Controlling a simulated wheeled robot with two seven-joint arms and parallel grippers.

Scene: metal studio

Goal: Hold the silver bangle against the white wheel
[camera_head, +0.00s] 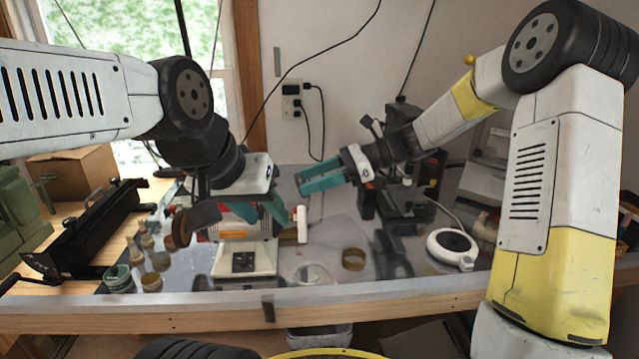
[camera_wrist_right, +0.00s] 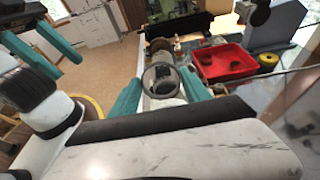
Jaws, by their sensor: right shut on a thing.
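My right gripper (camera_head: 305,182) is above the bench, shut on the silver bangle. In the right wrist view the bangle (camera_wrist_right: 144,78) is a thin grey ring between the teal fingertips of this gripper (camera_wrist_right: 162,84). The bangle is too small to make out in the head view. A narrow upright white shape (camera_head: 302,224), which looks like the white wheel seen edge-on, stands at the right end of the bench machine. The right gripper is above it; I cannot see contact. My left gripper (camera_head: 264,212) is open and empty in front of the machine.
The machine's pale base (camera_head: 229,262) stands on the grey bench, with a brown wheel (camera_head: 181,229) at its left. A brass ring (camera_head: 353,259) and a round white device (camera_head: 452,249) lie to the right. Small jars (camera_head: 118,278) stand left. A red tray (camera_wrist_right: 222,62) shows in the wrist view.

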